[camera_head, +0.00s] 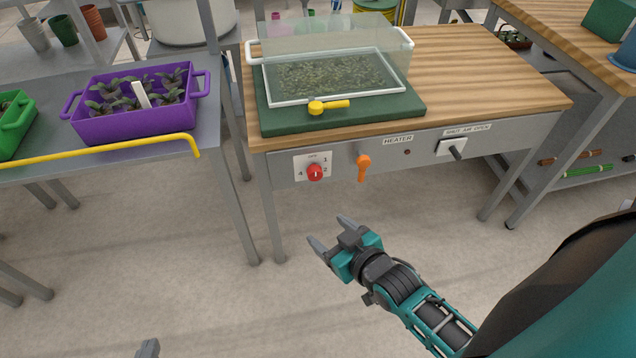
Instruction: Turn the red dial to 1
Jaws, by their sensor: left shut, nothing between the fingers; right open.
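The red dial (315,173) sits on a white plate (300,162) at the left of the grey panel under the wooden bench. Small print stands at the plate's top, 1 at its upper right, 2 at the right and 4 at the left. The dial has a short pale mark; which number it points to is too small to tell. My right gripper (328,233) is open and empty, below the dial and in front of the panel, apart from it. Only a grey tip of my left gripper (148,348) shows at the bottom edge; it is shut and empty.
Right of the dial are an orange lever (363,168) hanging down, a HEATER label and a black switch (457,152).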

